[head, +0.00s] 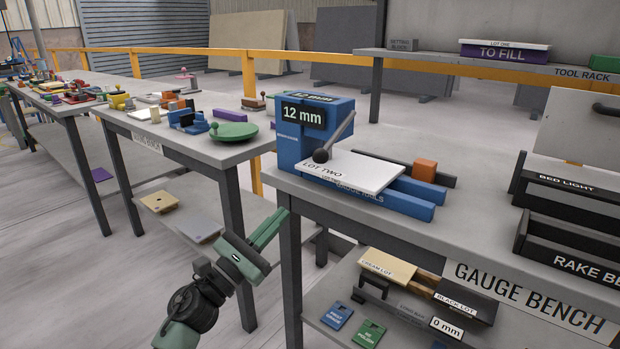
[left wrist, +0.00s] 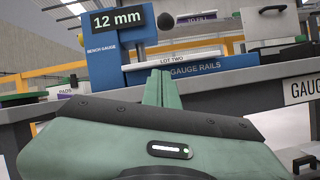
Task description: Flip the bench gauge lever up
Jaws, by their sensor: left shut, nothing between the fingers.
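The blue bench gauge (head: 288,143) stands on the gauge bench, its display reading 12 mm. Its grey lever (head: 341,130) slants from upper right down to a black ball knob (head: 320,156), which hangs low over the near end of a white plate marked LOT TWO (head: 366,174). In the left wrist view the gauge (left wrist: 105,55) and the knob (left wrist: 166,21) show beyond the fingers. My left gripper (head: 282,216) is shut and empty, in front of the bench's left end, below and apart from the knob. Its fingers (left wrist: 158,88) point toward the gauge. My right gripper is not in view.
Blue gauge rails (head: 414,205) carry the plate, and an orange block (head: 424,170) stands behind it. Dark racks (head: 575,250) stand at right. A neighbouring bench (head: 170,140) with a green disc (head: 233,131) is at left, with a gap between the benches.

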